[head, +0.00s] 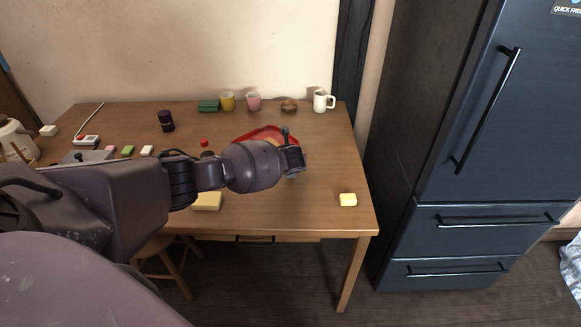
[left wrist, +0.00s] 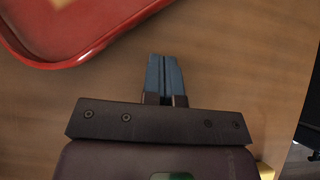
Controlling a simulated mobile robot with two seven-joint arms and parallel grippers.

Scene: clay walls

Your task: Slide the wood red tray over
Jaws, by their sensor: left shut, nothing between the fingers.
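The red tray (head: 258,132) lies on the wooden table, partly hidden behind my left arm in the head view. Its glossy red rim (left wrist: 98,48) and corner show at the upper left of the left wrist view. My left gripper (head: 286,132) reaches over the table at the tray's right end. In the left wrist view its blue fingers (left wrist: 163,60) are together with nothing between them. They are just right of the tray's rim, with bare wood showing between. My right gripper is not in view.
On the table (head: 320,190), a yellow block (head: 348,200) lies at the front right and a larger pale one (head: 207,201) near the front edge. A white mug (head: 322,101), pink cup (head: 253,102) and yellow cup (head: 227,102) stand at the back. A dark fridge (head: 480,150) stands right.

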